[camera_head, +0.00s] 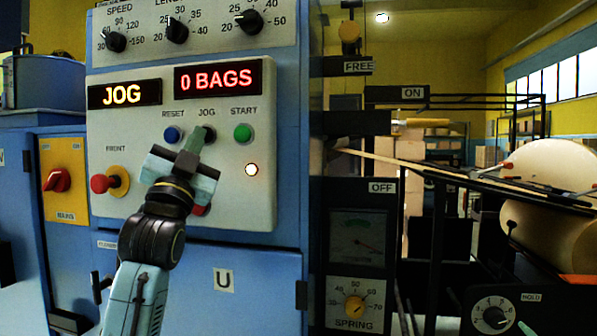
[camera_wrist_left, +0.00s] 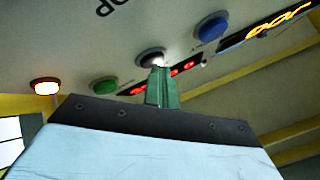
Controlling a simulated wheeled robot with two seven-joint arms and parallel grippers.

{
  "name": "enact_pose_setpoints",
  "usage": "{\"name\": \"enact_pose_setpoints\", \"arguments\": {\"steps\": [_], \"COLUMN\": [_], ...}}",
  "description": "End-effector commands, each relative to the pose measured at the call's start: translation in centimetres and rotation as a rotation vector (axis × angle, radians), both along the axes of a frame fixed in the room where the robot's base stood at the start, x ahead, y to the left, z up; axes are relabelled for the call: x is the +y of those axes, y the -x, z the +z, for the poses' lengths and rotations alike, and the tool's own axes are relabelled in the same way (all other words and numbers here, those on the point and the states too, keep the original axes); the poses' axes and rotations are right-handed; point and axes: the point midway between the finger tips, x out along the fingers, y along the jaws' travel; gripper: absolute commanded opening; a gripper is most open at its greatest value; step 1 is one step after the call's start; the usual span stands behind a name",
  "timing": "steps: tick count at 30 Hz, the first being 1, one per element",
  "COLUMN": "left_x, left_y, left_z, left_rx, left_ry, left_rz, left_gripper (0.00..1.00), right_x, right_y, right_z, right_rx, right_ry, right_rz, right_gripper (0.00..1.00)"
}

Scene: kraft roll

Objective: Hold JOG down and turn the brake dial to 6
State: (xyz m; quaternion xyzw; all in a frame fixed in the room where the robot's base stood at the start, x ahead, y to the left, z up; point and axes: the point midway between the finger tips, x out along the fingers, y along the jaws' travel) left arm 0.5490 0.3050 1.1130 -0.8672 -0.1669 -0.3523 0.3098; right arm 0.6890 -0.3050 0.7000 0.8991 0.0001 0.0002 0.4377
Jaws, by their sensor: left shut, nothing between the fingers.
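The black JOG button (camera_head: 209,134) sits on the pale panel between the blue RESET and green START buttons. My left gripper (camera_head: 197,144) is shut and empty, its fingertips at the JOG button. In the left wrist view the closed fingertips (camera_wrist_left: 159,72) meet the rim of the black button (camera_wrist_left: 150,54) and partly cover it. The amber display (camera_head: 124,94) reads JOG.
The blue RESET (camera_head: 172,134) and green START (camera_head: 243,132) buttons flank the left fingertips closely. A red knob (camera_head: 102,184) and a lit lamp (camera_head: 251,169) are on the same panel. A SPRING dial (camera_head: 354,306) and the large kraft roll (camera_head: 550,200) stand right.

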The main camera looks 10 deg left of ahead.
Motion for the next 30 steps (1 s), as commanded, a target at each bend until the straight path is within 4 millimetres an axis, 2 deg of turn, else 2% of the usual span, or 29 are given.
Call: {"name": "enact_pose_setpoints", "arguments": {"steps": [8, 18, 30], "left_x": [0.0, 0.0, 0.0], "left_y": [0.0, 1.5, 2.0], "left_z": [-0.1, 0.0, 0.0], "left_rx": [0.004, 0.001, 0.0], "left_ry": [0.001, 0.0, 0.0], "left_rz": [0.0, 0.0, 0.0], "left_gripper": [0.0, 0.0, 0.0], "right_x": [0.0, 0.0, 0.0], "right_y": [0.0, 0.0, 0.0], "right_z": [0.1, 0.6, 0.6], "right_rx": [0.0, -0.001, 0.0], "right_ry": [0.0, 0.0, 0.0], "right_rz": [0.0, -0.001, 0.0], "right_gripper": [0.58, 0.58, 0.58]}}
